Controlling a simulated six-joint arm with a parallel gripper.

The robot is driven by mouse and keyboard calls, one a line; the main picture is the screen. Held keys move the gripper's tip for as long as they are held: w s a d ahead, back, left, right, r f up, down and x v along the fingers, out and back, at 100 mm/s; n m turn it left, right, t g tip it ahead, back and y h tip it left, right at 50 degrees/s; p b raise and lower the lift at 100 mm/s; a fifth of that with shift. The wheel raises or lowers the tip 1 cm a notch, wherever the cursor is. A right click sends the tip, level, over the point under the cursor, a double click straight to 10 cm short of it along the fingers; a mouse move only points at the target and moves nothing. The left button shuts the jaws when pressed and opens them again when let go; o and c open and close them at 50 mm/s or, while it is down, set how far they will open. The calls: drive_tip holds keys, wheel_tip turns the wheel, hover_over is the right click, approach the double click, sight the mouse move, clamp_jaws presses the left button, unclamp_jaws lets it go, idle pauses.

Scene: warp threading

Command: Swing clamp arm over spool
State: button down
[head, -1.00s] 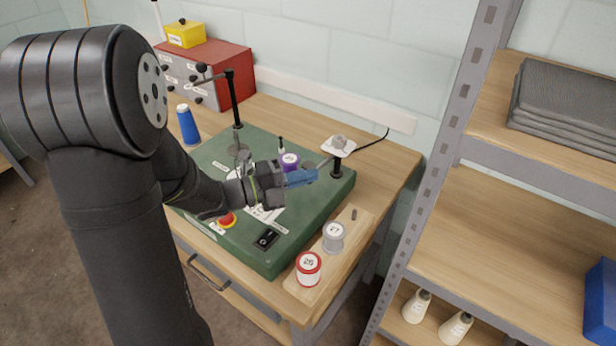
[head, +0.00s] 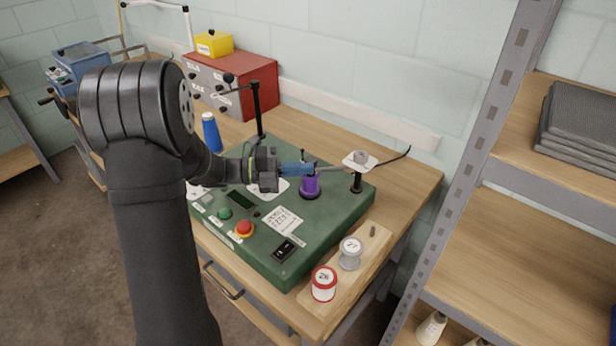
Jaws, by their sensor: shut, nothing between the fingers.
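The purple spool (head: 310,187) stands upright on the green machine (head: 325,222). The clamp arm (head: 334,167) is a thin grey bar running left from the black post (head: 356,183) at the machine's right side. Its left end meets the blue fingertips of my gripper (head: 312,170) in the picture; I cannot tell whether they touch. My gripper is shut and empty, just above and behind the spool's top. The fingers hide part of the spool's top and perhaps the bar's tip.
A grey spool (head: 349,254) and a red-and-white spool (head: 323,285) stand on a wooden board at the front right. A tall black post (head: 257,110) rises at the back. Shelving (head: 500,230) stands right.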

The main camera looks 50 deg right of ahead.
drive_tip(key=shift+w+d+r, duration=0.1)
drive_tip(key=shift+w+d, duration=0.65)
drive_tip(key=shift+w, duration=0.35)
drive_tip(key=shift+a, duration=0.1)
drive_tip(key=s+a, duration=0.3)
drive_tip(key=a, duration=0.1)
drive_tip(key=w+a, duration=0.2)
drive_tip(key=w, duration=0.7)
drive_tip(key=shift+w+y, duration=0.3)
drive_tip(key=shift+w, duration=0.05)
drive_tip(key=shift+s, duration=0.1)
